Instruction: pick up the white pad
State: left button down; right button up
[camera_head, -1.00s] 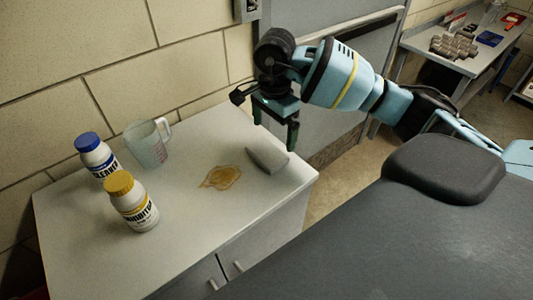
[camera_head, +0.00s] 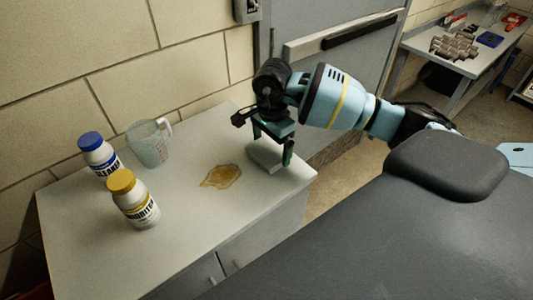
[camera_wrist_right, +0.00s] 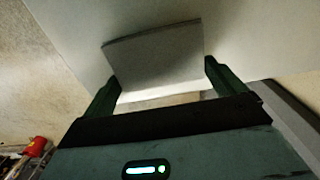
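The white pad (camera_head: 264,157) looks light grey and lies near the right edge of the white cabinet top (camera_head: 189,217), beside a brown spill (camera_head: 221,176). My right gripper (camera_head: 272,153) is lowered over the pad with one finger on each side of it. My left gripper is in neither view.
A blue-capped bottle (camera_head: 99,156), a yellow-capped bottle (camera_head: 133,201) and a clear measuring jug (camera_head: 149,144) stand at the left of the cabinet top. A wall is close behind. A table with parts (camera_head: 466,58) stands at the far right.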

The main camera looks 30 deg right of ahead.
aim_at(272, 149)
jog(key=shift+c, duration=1.2)
jog(key=shift+r, duration=0.15)
jog(key=shift+r, duration=0.6)
jog(key=shift+s+r+b, duration=0.2)
jog(key=shift+r+b, duration=0.1)
jog(key=shift+r, duration=0.75)
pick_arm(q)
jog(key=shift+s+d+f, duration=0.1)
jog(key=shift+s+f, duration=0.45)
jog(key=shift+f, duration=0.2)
pick_arm(e)
jog(key=s+a, duration=0.2)
jog(key=s, duration=0.5)
jog(key=s+a+r, duration=0.1)
jog(key=s+a, duration=0.2)
jog(key=s, duration=0.4)
jog(key=shift+s+a+r, duration=0.2)
jog(key=shift+s+a, duration=0.1)
